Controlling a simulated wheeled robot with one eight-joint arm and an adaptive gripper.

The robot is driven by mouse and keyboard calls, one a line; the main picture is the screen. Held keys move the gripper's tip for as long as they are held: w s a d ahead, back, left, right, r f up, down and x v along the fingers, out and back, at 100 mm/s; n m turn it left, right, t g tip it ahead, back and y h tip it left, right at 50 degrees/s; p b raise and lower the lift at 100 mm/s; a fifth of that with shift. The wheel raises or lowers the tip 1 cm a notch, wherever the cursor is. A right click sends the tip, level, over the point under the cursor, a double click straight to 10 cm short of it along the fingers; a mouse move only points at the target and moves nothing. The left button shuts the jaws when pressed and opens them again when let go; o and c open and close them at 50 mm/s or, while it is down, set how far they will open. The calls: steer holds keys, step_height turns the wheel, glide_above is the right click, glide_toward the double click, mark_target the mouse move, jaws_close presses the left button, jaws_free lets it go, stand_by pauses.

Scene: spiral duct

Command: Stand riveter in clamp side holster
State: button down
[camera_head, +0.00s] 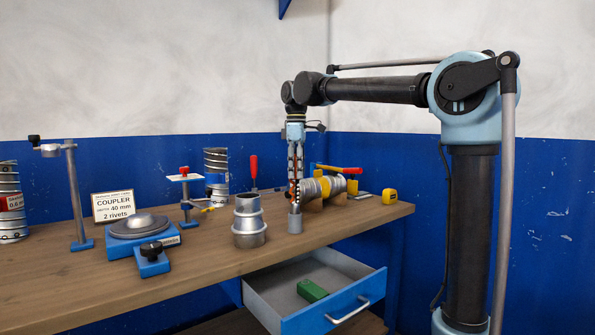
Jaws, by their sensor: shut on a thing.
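My gripper (295,178) points straight down at the near end of the clamped duct and is shut on a slim upright tool, seemingly the riveter (293,190), with orange and dark parts showing. Its lower end meets or overlaps a small grey cylinder (295,224), which looks like the holster. I cannot tell whether the tool is inside the cylinder or in front of it. The clamp (338,169), with a red handle and yellow parts, sits over the ribbed metal duct (322,187), which rests on a wooden cradle. My gripper partly hides the duct's end.
A metal coupler (249,222) stands just left of the grey cylinder. A blue-based turntable (140,228), a sign (113,206), a red-knobbed stand (187,200) and a red-handled tool (254,171) are farther left and back. A yellow tape measure (389,196) lies right. An open drawer (315,290) juts out below.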

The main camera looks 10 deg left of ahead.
steer(key=shift+f, duration=0.4)
steer(key=c, duration=1.2)
jaws_free()
steer(key=shift+r, duration=0.15)
step_height(320, 180, up, 12)
steer(key=shift+w+f, duration=0.15)
